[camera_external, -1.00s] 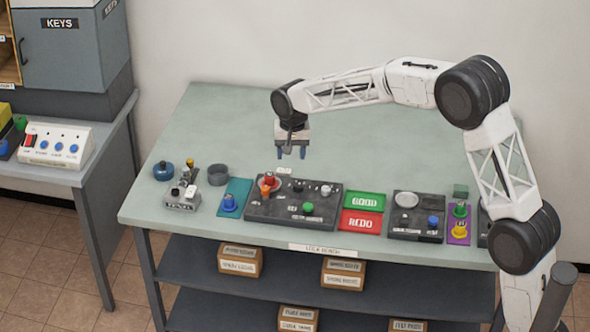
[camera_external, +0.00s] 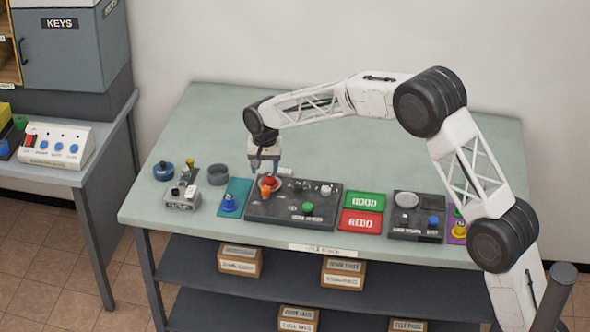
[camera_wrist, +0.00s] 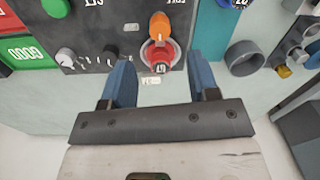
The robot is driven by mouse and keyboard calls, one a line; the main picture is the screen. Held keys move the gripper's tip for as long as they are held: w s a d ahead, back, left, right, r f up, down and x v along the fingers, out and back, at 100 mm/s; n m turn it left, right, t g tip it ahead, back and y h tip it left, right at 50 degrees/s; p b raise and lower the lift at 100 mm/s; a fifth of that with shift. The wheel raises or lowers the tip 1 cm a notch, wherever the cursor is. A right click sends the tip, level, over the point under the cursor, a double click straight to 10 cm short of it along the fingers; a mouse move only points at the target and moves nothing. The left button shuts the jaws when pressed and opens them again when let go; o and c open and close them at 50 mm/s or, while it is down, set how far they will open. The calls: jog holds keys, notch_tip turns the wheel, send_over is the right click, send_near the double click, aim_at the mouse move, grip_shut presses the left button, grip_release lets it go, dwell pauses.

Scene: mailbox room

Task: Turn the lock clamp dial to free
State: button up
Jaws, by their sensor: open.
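A dark grey lock panel (camera_external: 278,214) lies on the bench. At its left end is a round red piece (camera_external: 271,181) with an orange knob-like piece (camera_external: 264,191) in front of it. In the wrist view the red piece (camera_wrist: 160,56) sits in a pale ring, with the orange piece (camera_wrist: 160,25) beside it. I cannot read which control is the clamp dial or its setting. My gripper (camera_external: 264,171) is just behind and above the red piece. In the wrist view the blue fingers (camera_wrist: 158,66) are apart, one on each side of the red piece, with nothing held.
The panel also bears a green button (camera_external: 308,208) and a pale knob (camera_external: 326,190). Green and red mats (camera_external: 362,222) lie to its right, a teal mat (camera_external: 236,187) to its left. A grey cup (camera_external: 218,175) stands farther left. The back of the bench is clear.

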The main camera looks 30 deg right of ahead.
aim_at(266, 187)
jog(key=shift+f, duration=0.1)
jog(key=shift+f, duration=3.85)
jog(key=c, duration=0.9)
jog(key=shift+c, duration=0.2)
